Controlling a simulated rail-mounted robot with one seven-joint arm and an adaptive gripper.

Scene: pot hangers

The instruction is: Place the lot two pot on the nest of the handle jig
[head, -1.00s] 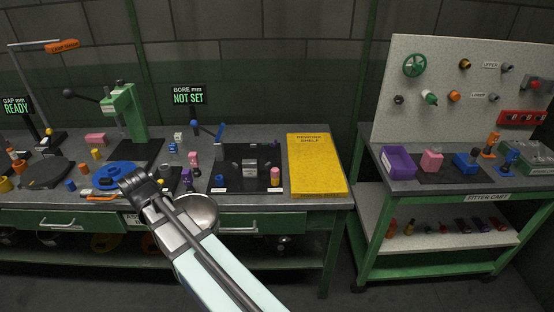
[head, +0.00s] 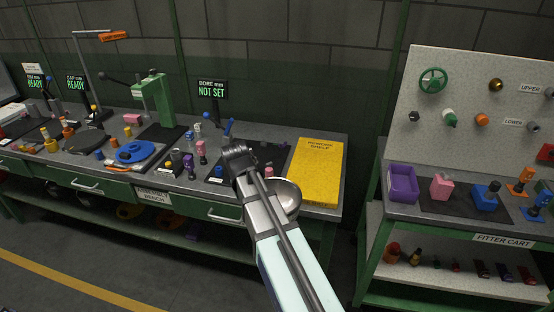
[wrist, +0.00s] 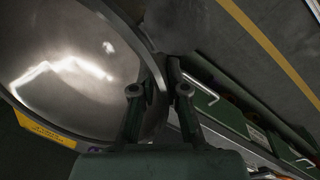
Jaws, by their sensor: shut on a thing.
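A shiny metal pot (head: 284,197) hangs in front of the bench, partly hidden behind my arm in the head view. In the wrist view the pot (wrist: 70,62) fills the upper left, and its rim passes between the two fingers of my gripper (wrist: 158,92). My gripper is shut on the rim. In the head view my arm hides the fingertips. No lot mark is readable on the pot. A blue-levered fixture (head: 228,128) stands on a dark mat behind my arm; I cannot tell whether it is the handle jig, and no nest shows clearly.
A yellow rework shelf (head: 316,172) lies at the bench's right end. A green press (head: 160,98), a blue round fixture (head: 135,151) and several small parts crowd the bench (head: 207,187). The fitter cart (head: 450,222) stands right, across a gap. The floor in front is clear.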

